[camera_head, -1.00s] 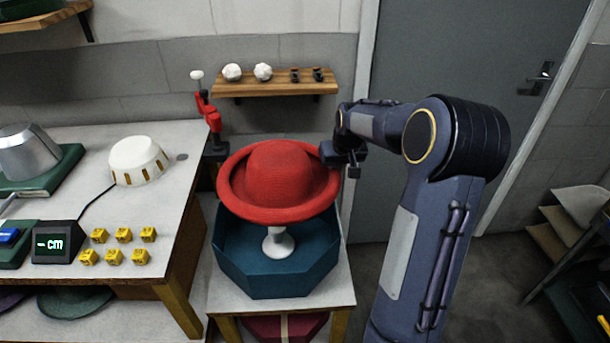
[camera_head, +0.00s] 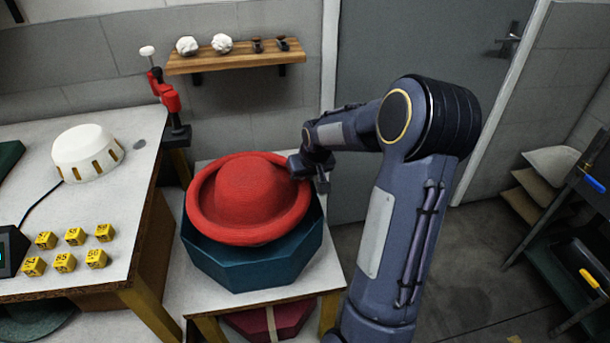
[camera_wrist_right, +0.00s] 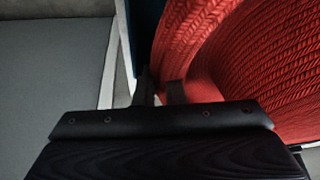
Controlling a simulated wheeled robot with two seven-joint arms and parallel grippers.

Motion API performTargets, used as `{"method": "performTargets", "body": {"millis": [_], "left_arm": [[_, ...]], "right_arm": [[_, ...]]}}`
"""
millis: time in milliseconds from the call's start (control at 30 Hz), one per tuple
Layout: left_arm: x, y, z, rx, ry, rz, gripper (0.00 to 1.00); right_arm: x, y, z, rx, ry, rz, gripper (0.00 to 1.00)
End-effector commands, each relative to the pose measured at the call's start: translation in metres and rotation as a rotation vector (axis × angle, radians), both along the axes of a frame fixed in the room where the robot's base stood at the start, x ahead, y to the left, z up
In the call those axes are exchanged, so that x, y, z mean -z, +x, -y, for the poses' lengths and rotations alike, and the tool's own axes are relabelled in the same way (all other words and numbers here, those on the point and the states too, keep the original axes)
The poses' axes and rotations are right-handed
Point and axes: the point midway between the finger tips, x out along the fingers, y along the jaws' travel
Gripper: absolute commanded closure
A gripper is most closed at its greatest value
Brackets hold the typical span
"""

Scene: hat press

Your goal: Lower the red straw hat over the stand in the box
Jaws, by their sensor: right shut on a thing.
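The red straw hat (camera_head: 247,196) is crown up over the dark teal octagonal box (camera_head: 262,262) in the head view. Its brim covers most of the box opening, and the box's front wall shows below it. The stand is hidden under the hat. My right gripper (camera_head: 302,172) is shut on the right edge of the hat's brim. The right wrist view shows the woven red hat (camera_wrist_right: 255,60) close up, with the fingers (camera_wrist_right: 160,92) at its edge. My left gripper is not in view.
The box stands on a small white-topped table (camera_head: 330,268). At left, a workbench holds a white slotted dome (camera_head: 88,152) and several yellow cubes (camera_head: 75,237).

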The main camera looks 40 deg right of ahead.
Motion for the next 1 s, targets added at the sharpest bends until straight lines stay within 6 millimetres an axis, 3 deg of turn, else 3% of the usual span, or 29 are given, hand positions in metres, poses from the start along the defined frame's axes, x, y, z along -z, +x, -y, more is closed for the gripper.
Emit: {"method": "performTargets", "body": {"millis": [100,1000], "left_arm": [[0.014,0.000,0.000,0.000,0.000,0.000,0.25],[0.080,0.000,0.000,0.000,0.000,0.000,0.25]], "right_arm": [[0.017,0.000,0.000,0.000,0.000,0.000,1.00],[0.102,0.000,0.000,-0.001,0.000,-0.001,1.00]]}}
